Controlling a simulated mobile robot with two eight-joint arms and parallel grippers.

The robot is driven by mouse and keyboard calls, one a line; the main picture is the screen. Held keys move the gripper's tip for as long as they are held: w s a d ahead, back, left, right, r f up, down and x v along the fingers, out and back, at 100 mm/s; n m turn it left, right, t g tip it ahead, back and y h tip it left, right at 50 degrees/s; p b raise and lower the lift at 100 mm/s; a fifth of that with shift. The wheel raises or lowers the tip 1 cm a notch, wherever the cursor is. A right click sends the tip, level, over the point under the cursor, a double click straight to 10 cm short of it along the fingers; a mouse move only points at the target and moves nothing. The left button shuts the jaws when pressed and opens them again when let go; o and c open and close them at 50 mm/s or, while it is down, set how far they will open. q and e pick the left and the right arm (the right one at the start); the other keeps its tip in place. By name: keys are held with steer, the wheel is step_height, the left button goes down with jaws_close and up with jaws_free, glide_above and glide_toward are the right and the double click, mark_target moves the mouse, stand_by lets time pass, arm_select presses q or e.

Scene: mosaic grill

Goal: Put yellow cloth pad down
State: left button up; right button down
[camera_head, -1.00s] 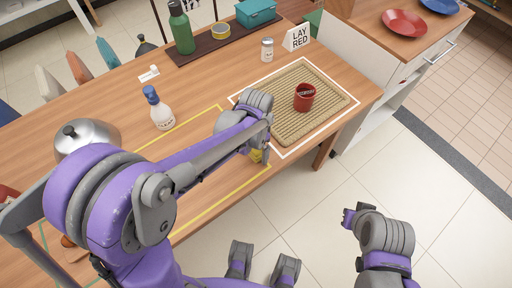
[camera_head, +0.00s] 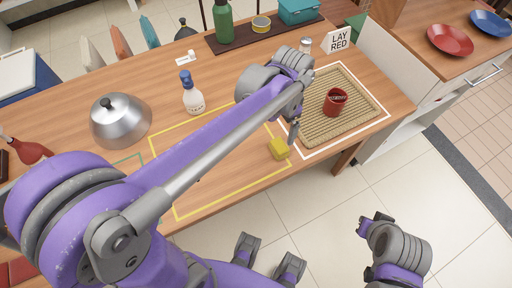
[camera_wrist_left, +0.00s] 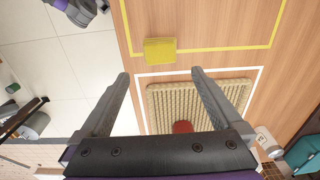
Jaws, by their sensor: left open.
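The yellow cloth pad (camera_head: 279,148) lies on the wooden table, over the right-hand line of the yellow outline (camera_head: 221,204). It also shows in the left wrist view (camera_wrist_left: 160,50), flat and square, just beyond the fingertips. My left gripper (camera_head: 294,131) is beside the pad in the head view, partly hidden by its own arm. In the left wrist view its fingers (camera_wrist_left: 160,73) are spread wide, with nothing held between them. My right gripper (camera_head: 366,224) is off the table at the lower right, too small to tell its opening.
A red mug (camera_head: 336,101) stands on a woven mat (camera_head: 358,115) inside a white outline. A white bottle with blue cap (camera_head: 193,97) and a metal dome (camera_head: 120,122) stand left of my arm. A dark tray (camera_head: 243,40) with a green bottle (camera_head: 223,22) lies at the back.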

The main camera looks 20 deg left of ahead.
arm_select(q)
steer(key=s+a+f+n+t, duration=0.2)
steer(key=s+a+n, duration=0.1)
steer(key=s, duration=0.4)
steer(key=s+a+f+n+t, duration=0.2)
steer(key=s+a+n+t, duration=0.1)
steer(key=s, duration=0.4)
steer(key=shift+s+a+n, duration=0.15)
steer(key=shift+s+n, duration=0.25)
steer(key=shift+n, duration=0.3)
